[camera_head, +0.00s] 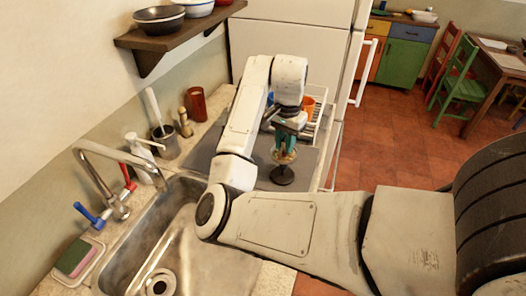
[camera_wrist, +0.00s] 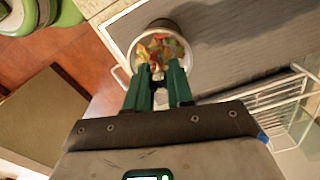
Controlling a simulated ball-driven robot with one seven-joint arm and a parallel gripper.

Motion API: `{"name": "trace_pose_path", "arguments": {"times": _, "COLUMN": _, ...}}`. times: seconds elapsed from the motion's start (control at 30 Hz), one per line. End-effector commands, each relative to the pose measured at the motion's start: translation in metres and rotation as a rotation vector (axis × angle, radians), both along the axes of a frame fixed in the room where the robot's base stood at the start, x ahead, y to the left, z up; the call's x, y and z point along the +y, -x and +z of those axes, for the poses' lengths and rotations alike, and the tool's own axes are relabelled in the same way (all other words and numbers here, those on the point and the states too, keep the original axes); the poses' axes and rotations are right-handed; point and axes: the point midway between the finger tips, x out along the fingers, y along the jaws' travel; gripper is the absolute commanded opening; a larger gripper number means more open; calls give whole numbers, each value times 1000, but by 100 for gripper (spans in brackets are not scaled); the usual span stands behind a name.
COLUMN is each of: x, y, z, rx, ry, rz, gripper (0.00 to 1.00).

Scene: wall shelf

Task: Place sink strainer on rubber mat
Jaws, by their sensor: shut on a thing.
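My gripper (camera_head: 286,138) is shut on the sink strainer (camera_head: 284,154), a small round basket. In the wrist view the green fingertips (camera_wrist: 159,80) pinch its near side, and coloured scraps fill the pale-rimmed strainer (camera_wrist: 158,33). The grey rubber mat (camera_head: 307,163) lies on the counter below; it also shows in the wrist view (camera_wrist: 240,40). The strainer is held over the mat's area. A dark round shape (camera_head: 282,175) is on the mat just below it; I cannot tell if it is an object or shadow. My arm hides part of the mat.
A white dish rack (camera_head: 322,112) with an orange cup (camera_head: 308,105) stands behind the gripper. The steel sink (camera_head: 190,250) with its faucet (camera_head: 103,180) is in front. A brown cup (camera_head: 196,103) and a utensil pot (camera_head: 166,141) stand left. A wall shelf (camera_head: 175,32) hangs above.

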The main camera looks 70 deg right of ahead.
Motion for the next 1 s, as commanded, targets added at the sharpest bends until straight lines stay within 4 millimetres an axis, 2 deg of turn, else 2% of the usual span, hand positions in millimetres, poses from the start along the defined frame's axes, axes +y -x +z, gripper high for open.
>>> {"name": "trace_pose_path", "arguments": {"times": 0.2, "x": -31, "y": -33, "z": -25, "rx": 5, "ry": -1, "rz": 0, "gripper": 0}}
{"name": "trace_pose_path", "arguments": {"times": 0.33, "x": -41, "y": -46, "z": -50, "rx": 5, "ry": -1, "rz": 1, "gripper": 0}}
{"name": "trace_pose_path", "arguments": {"times": 0.53, "x": -53, "y": -62, "z": -67, "rx": 2, "ry": 0, "rz": 2, "gripper": 0}}
{"name": "trace_pose_path", "arguments": {"times": 0.7, "x": -58, "y": -68, "z": -76, "rx": 0, "ry": 0, "rz": 0, "gripper": 0}}
{"name": "trace_pose_path", "arguments": {"times": 1.0, "x": -59, "y": -71, "z": -107, "rx": 1, "ry": 0, "rz": 1, "gripper": 0}}
